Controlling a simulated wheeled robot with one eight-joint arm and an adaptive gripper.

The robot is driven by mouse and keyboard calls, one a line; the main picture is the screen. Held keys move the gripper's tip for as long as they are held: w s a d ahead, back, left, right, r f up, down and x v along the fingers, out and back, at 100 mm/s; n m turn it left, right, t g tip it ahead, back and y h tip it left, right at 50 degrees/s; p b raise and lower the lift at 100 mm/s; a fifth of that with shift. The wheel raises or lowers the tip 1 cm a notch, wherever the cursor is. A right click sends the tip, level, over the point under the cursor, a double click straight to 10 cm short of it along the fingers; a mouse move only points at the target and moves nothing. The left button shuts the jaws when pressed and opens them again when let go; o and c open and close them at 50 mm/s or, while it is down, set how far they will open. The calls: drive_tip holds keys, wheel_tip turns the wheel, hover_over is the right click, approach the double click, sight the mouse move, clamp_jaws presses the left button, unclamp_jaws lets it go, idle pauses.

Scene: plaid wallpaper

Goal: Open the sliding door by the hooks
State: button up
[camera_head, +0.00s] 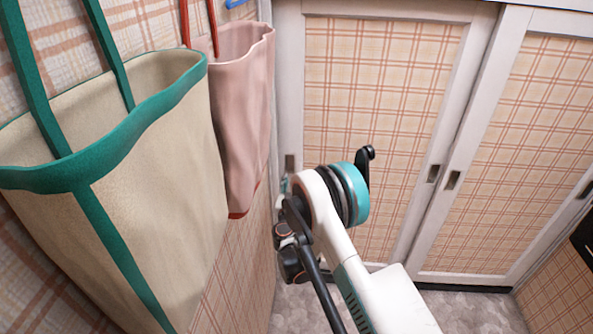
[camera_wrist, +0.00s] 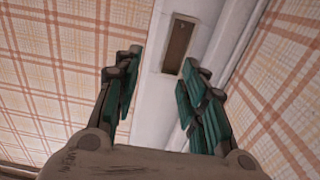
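The left sliding door (camera_head: 380,95) has a plaid panel in a white frame and stands nearest the wall with the bags. One dark recessed handle (camera_head: 290,163) is on its left stile, and another (camera_head: 433,173) is on its right stile. My gripper (camera_wrist: 160,66) is open and empty in the wrist view, its teal-padded fingers apart. A recessed handle (camera_wrist: 178,45) on a white stile shows just beyond and between the fingertips; I see no contact. In the head view my arm mostly hides the gripper, close to the left handle. A blue hook (camera_head: 235,3) shows at the top.
A beige bag with green trim (camera_head: 150,150) and a pink bag (camera_head: 243,110) hang on the left wall, close beside my arm. The right sliding door (camera_head: 520,130) has its own handle (camera_head: 452,180). Grey floor (camera_head: 480,312) lies below.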

sight(297, 164)
drive_tip(key=w+b, duration=0.2)
drive_tip(key=w, duration=0.7)
drive_tip(key=shift+w+d, duration=0.15)
drive_tip(key=shift+w, duration=0.1)
clamp_jaws()
